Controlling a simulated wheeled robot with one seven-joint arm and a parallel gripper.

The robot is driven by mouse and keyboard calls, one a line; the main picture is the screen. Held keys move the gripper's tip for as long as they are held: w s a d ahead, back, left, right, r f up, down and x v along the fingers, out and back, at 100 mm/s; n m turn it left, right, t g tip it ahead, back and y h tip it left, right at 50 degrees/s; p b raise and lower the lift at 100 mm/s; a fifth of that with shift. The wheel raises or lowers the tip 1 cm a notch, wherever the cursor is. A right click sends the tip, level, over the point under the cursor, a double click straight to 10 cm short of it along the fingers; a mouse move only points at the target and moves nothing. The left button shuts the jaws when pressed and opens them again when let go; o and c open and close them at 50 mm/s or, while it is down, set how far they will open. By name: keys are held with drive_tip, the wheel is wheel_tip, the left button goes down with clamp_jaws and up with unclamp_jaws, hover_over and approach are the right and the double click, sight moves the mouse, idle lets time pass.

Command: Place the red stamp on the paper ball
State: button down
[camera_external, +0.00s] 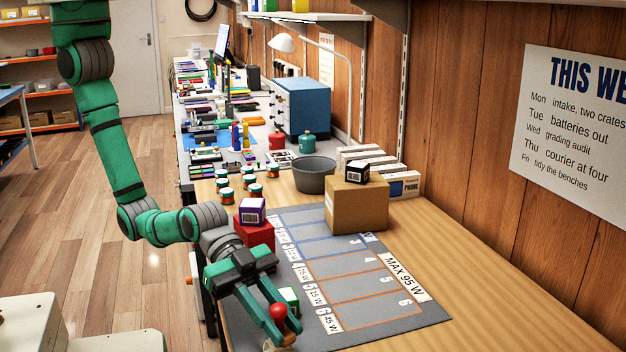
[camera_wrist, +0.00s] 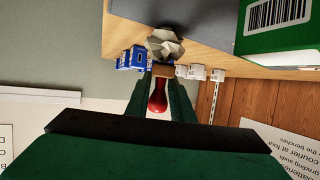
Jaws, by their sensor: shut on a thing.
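The red stamp (camera_external: 278,312) has a rounded red handle and a brown base. My gripper (camera_external: 281,332) is shut on it near the front edge of the bench. In the wrist view the stamp (camera_wrist: 158,96) lies between my fingers, its base pointing away from the wrist. The crumpled grey paper ball (camera_wrist: 165,43) is directly beyond the base and appears very close to it. I cannot tell whether they touch. In the external view the ball is mostly hidden behind my fingertips and the stamp.
A green and white box (camera_external: 290,296) stands close beside my gripper. The grey marked mat (camera_external: 388,325) lies to the right, mostly clear. A red box (camera_external: 254,232) with a purple box (camera_external: 252,211) on it, a cardboard box (camera_external: 357,205) and a grey bin (camera_external: 314,176) stand farther back.

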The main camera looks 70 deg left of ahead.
drive_tip(key=shift+f, duration=0.1)
drive_tip(key=c, duration=1.5)
unclamp_jaws()
drive_tip(key=shift+c, duration=0.2)
drive_tip(key=shift+a+r, duration=0.2)
drive_tip(key=v, duration=1.1)
drive_tip(key=shift+s+a, duration=0.2)
drive_tip(key=shift+a, duration=0.05)
drive_tip(key=shift+r, duration=0.1)
